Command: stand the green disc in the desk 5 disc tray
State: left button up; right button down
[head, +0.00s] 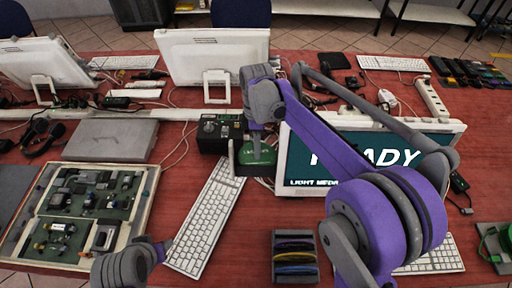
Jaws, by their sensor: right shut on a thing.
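My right gripper (252,164) comes down from the purple arm near the middle of the desk. It is shut on the green disc (258,153), beside a black box and left of the screen. The gripper partly covers the disc. A small dark disc tray (276,264) lies at the front of the desk, below and right of the gripper. Several thin discs, among them blue and yellow ones, stand in its slots. My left gripper (163,248) is low at the left, by the keyboard's near end; its jaws are too unclear to read.
A white keyboard (205,218) lies left of the tray. A screen reading READY (300,165) stands behind my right arm. A case of parts (150,190) and a grey laptop (110,140) lie at the left. Bare red desk (262,210) shows behind the tray.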

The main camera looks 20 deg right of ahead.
jog(key=shift+a+f, duration=0.35)
jog(key=shift+f, duration=0.5)
jog(key=c, duration=0.9)
grip_release()
jog(key=shift+s, duration=0.1)
jog(key=shift+c, duration=0.2)
jog(key=v, duration=1.2)
jog(key=shift+d+r+p, duration=0.25)
jog(key=shift+d+p, duration=0.1)
jog(key=shift+p, duration=0.05)
jog(key=shift+s, duration=0.15)
jog(key=s+d+f+m+t, duration=0.2)
jog(key=s+f+m+t, duration=0.2)
jog(key=s, duration=0.6)
jog(key=s+d+f+m+t, duration=0.2)
jog(key=s+f+m+t, duration=0.1)
jog(key=s+f+m, duration=0.6)
jog(key=shift+s+d+f+m+t, duration=0.2)
jog(key=shift+s+d+m+t, duration=0.15)
jog(key=shift+s+m, duration=0.65)
